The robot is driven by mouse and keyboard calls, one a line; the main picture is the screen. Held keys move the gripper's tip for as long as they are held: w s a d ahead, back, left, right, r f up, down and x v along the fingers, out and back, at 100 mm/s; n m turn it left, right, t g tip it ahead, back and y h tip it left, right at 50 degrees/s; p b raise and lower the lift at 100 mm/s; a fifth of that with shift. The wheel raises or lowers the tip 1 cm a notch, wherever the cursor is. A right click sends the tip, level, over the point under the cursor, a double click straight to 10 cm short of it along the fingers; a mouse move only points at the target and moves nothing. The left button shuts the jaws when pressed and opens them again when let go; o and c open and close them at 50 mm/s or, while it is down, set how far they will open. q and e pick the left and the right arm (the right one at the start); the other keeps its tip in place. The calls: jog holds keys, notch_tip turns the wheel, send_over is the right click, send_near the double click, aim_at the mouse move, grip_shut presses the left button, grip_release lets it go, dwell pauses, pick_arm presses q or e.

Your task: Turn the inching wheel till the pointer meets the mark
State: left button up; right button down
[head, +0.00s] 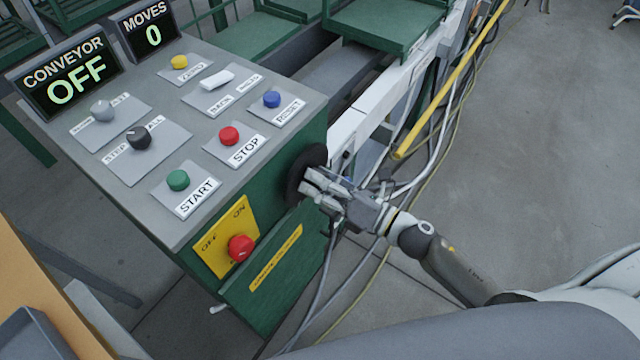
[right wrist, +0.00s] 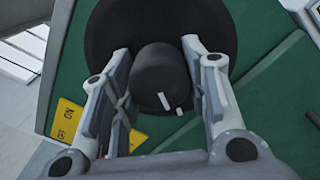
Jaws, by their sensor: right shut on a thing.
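The black inching wheel (head: 305,172) is on the green side of the control box, right of the yellow switch plate. In the right wrist view it is a dark disc (right wrist: 110,30) with a round black hub (right wrist: 160,75) standing out towards me. My right gripper (head: 318,185) is shut on the hub, one finger on each side, as the right wrist view also shows (right wrist: 160,85). Two short white strokes show near the hub's lower edge, a longer one (right wrist: 164,101) and a smaller one (right wrist: 180,111) to its right; they are close but apart. I cannot tell which is pointer or mark.
The grey panel (head: 215,75) carries several buttons and knobs. The CONVEYOR display (head: 70,78) reads OFF and the MOVES display (head: 149,32) reads 0. A red switch knob (head: 241,247) sits below left of the wheel. Cables (head: 372,262) hang behind my right gripper.

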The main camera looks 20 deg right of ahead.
jog(key=shift+f+n, duration=0.15)
jog(key=shift+n, duration=0.35)
jog(key=c, duration=0.8)
grip_release()
jog(key=v, duration=1.2)
